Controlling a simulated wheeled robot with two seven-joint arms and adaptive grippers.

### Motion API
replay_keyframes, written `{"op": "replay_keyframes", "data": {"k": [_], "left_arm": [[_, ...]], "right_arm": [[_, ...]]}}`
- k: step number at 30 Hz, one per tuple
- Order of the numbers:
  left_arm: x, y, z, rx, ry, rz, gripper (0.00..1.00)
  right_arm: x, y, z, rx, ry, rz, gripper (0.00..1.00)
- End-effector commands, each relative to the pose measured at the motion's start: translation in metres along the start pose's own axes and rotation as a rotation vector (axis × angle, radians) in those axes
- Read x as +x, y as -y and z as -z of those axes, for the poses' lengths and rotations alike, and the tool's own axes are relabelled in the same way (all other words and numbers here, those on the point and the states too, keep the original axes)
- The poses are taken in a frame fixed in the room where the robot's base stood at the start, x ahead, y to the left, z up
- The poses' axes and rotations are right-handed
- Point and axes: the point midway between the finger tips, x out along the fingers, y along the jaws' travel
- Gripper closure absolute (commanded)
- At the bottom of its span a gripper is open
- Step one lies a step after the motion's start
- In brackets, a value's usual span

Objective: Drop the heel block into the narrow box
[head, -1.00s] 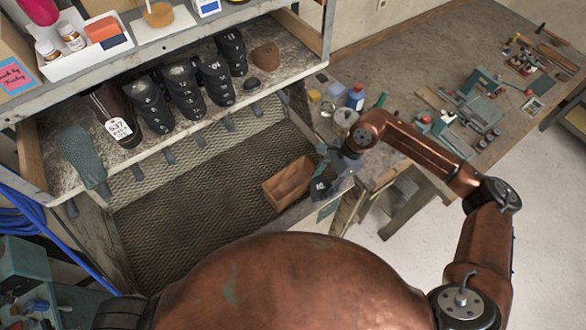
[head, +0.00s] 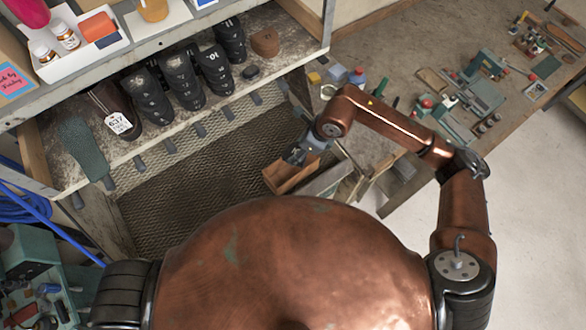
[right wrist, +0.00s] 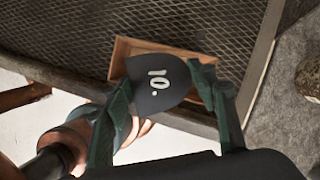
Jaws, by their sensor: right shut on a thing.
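The narrow box (head: 281,178) is an open wooden box on the mesh surface below the shelf. It also shows in the right wrist view (right wrist: 124,49), partly covered by the heel block. The heel block (right wrist: 160,82) is dark, with a white "10." on it. My right gripper (right wrist: 164,92) has its two teal fingers shut on opposite sides of the block. In the head view, my right gripper (head: 297,156) is at the box's upper right part. The block overlaps the box's near side in the wrist view; its exact height above it is hard to tell. My left gripper is out of view.
Several dark shoe lasts (head: 183,82) stand on the shelf (head: 165,133) above the mesh (head: 190,185). Knobs line the shelf's front edge. A cluttered workbench (head: 420,65) is at the right. The mesh left of the box is clear.

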Motion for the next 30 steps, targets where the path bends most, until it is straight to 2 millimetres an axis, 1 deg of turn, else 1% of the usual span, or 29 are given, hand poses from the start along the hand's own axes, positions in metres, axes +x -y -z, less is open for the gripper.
{"op": "replay_keyframes", "data": {"k": [1, 7, 11, 17, 18, 26, 30], "left_arm": [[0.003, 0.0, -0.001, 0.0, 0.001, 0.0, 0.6], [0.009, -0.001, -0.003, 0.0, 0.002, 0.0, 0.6], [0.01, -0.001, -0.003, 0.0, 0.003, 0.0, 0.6], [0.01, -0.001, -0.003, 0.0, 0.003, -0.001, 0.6], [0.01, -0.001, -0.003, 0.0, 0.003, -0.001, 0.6], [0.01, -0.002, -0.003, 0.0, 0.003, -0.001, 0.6], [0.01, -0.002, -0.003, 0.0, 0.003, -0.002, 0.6]], "right_arm": [[0.008, -0.001, 0.004, 0.002, -0.001, -0.002, 0.75], [0.026, -0.001, 0.011, 0.0, -0.001, -0.002, 0.75], [0.03, 0.0, 0.013, -0.001, 0.0, 0.0, 0.75], [0.03, 0.0, 0.013, -0.001, 0.0, 0.0, 0.75], [0.03, 0.0, 0.013, -0.001, 0.0, 0.0, 0.46], [0.03, 0.0, 0.013, -0.001, -0.001, 0.0, 0.28], [0.03, 0.0, 0.013, -0.001, -0.001, 0.0, 0.27]]}}
